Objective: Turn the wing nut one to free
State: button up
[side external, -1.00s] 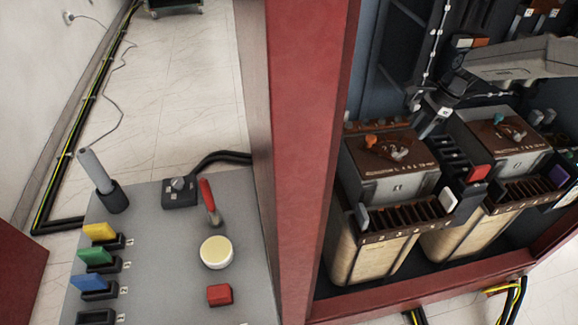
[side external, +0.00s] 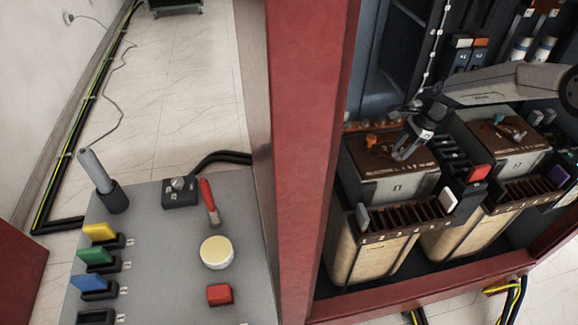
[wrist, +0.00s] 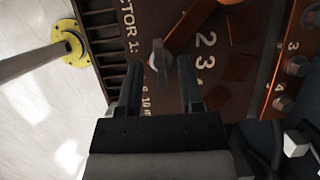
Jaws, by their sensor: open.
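The wing nut (wrist: 158,57) is a small grey nut on an orange pointer, on the brown top plate (wrist: 215,85) of the left transformer, seen in the wrist view. The plate carries white numbers. My gripper (wrist: 160,82) is open, with its two dark fingers either side of and just short of the nut; no contact is visible. In the side external view my gripper (side external: 408,148) points down over the top of the left transformer (side external: 375,240), largely covering the wing nut.
A second transformer (side external: 460,235) with a similar top stands at the right. A dark block with a red cap (side external: 480,173) rises between them. The red cabinet post (side external: 305,130) stands at left. Orange terminals with bolts (wrist: 297,66) line one edge of the plate.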

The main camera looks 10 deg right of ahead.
jog(key=shift+a+f, duration=0.1)
jog(key=shift+f, duration=0.2)
grip_shut()
jog(key=shift+s+f, duration=0.1)
jog(key=shift+f, duration=0.05)
